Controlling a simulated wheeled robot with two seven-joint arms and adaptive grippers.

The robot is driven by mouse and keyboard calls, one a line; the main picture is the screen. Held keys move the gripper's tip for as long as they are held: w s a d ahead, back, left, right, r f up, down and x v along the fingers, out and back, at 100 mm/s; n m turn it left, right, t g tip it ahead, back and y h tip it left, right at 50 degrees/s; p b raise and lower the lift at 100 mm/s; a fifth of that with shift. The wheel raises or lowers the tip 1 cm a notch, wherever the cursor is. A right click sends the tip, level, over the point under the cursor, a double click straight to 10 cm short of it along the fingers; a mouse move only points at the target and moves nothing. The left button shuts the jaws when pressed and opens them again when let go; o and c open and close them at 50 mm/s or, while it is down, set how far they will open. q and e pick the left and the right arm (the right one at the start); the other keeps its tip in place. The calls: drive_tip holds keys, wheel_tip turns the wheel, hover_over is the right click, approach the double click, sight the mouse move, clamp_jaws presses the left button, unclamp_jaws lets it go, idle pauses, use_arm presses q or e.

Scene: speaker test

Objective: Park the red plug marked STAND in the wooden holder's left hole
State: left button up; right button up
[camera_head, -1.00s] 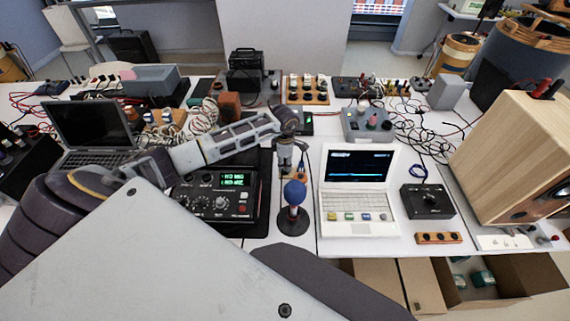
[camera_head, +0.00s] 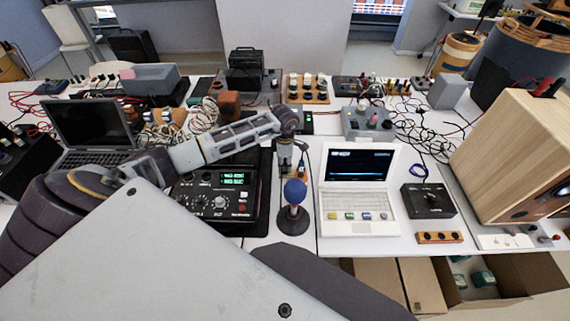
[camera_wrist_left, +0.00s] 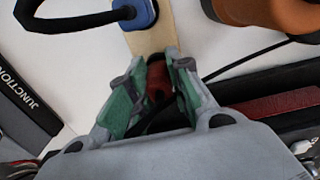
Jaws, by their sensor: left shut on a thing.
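My left gripper (camera_head: 285,170) points down behind the blue-topped microphone. In the left wrist view its green-padded fingers (camera_wrist_left: 152,82) are shut on a red plug (camera_wrist_left: 157,78), which is mostly hidden between them. No STAND marking is legible. A light wooden strip (camera_wrist_left: 150,40), which looks like the holder, lies just beyond the fingertips. A blue plug (camera_wrist_left: 139,13) with a black cable sits at its far end. The plug and fingers overlap the strip's near end, and its holes are hidden. I cannot tell whether the plug touches the wood. My right gripper is not in view.
The blue-topped microphone (camera_head: 293,192) stands in front of my left gripper. A black meter (camera_head: 222,200) is to its left and a white laptop (camera_head: 358,190) to its right.

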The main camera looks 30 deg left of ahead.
use_arm(q)
drive_tip(key=o, duration=1)
drive_tip(key=shift+c, duration=0.2)
wheel_tip(320, 180, up, 12)
drive_tip(key=shift+r, duration=0.1)
idle(0.8)
wheel_tip(320, 180, up, 9)
drive_tip(key=p, duration=0.9)
